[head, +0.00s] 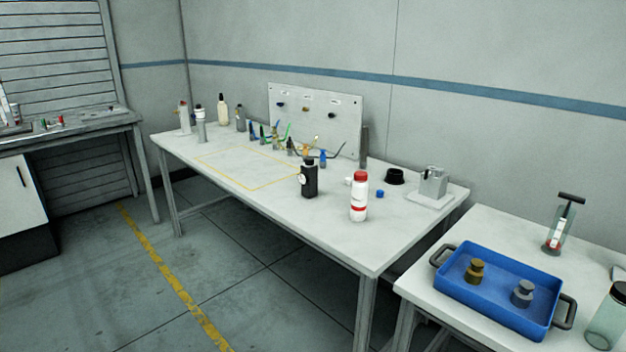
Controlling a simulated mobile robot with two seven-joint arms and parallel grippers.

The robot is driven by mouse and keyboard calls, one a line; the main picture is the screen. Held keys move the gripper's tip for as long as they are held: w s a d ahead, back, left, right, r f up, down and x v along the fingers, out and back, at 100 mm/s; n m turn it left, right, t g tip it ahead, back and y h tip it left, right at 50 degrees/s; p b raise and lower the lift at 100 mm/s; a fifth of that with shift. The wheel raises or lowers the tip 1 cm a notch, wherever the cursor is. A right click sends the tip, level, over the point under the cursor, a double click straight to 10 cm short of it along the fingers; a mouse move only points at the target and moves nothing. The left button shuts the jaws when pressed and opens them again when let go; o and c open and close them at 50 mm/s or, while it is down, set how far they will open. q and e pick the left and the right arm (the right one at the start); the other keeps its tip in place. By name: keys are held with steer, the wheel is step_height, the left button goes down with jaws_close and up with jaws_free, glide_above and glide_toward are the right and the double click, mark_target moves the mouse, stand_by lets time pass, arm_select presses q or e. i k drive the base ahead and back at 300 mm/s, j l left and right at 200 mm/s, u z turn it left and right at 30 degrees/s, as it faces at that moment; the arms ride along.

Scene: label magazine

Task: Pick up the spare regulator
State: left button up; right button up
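I cannot tell for sure which thing is the spare regulator. A blue tray (477,296) with dark handles stands on the right table. In it, a brass-coloured knobbed piece (475,271) and a grey knobbed piece (522,293) stand upright and apart. On the long table, several small coloured fittings, among them a blue one (323,158), stand before an upright grey panel (350,122) with small labelled parts. The labels are too small to read. Neither of my grippers is in view.
The long white table (290,221) holds a black bottle (309,182), a white bottle with a red cap (359,200) and a grey metal device (432,186). The floor in front (120,290) is clear.

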mark_target(309, 175)
steer(key=z, duration=0.5)
steer(key=i+j+z, duration=0.3)
steer(key=j+z, duration=0.3)
steer(key=i+j+z, duration=0.15)
steer(key=j, duration=0.25)
steer(key=j+z, duration=0.15)
steer(key=j, duration=0.25)
steer(key=i+j, duration=0.1)
steer(key=j, duration=0.4)
steer(key=i+j, duration=0.15)
steer(key=j, duration=0.4)
steer(key=i+j+z, duration=0.1)
steer(key=j, duration=0.4)
